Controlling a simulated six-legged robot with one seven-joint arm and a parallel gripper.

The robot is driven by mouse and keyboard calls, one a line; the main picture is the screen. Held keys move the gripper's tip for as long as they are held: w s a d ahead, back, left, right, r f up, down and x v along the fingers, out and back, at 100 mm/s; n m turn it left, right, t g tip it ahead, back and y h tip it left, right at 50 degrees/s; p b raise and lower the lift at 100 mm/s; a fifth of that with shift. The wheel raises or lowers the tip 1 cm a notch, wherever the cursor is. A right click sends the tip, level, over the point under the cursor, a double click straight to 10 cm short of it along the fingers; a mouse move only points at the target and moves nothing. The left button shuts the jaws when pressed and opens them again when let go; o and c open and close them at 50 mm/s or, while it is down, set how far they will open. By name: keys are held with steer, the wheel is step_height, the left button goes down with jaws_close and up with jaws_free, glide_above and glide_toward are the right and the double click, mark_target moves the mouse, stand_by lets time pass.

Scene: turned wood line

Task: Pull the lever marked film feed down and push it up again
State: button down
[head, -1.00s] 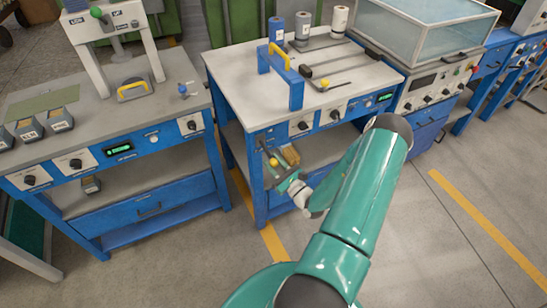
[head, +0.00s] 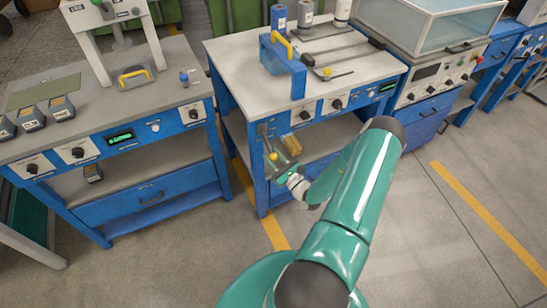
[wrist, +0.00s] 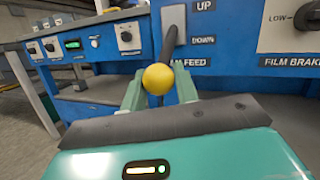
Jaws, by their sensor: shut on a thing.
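The film feed lever has a grey stem (wrist: 174,35) and a yellow ball knob (wrist: 158,78). It is on the blue front of the middle bench, and the knob also shows in the head view (head: 273,157). The stem slants down out of its plate, with the knob low, below the DOWN label (wrist: 203,40). The UP label (wrist: 205,6) is above, and the FEED label (wrist: 190,62) is partly hidden by the knob. My gripper (wrist: 160,90) is shut on the yellow knob, one green finger on each side. It also shows in the head view (head: 285,168).
A FILM BRAKE dial (wrist: 306,15) is right of the lever. A lower shelf with a tan box (head: 295,142) lies behind my gripper. Another blue bench (head: 150,205) stands to the left. The floor in front is clear.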

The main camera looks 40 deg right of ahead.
steer(key=shift+w, duration=0.1)
steer(key=c, duration=1.1)
jaws_free()
steer(key=v, duration=1.4)
steer(key=shift+r, duration=0.1)
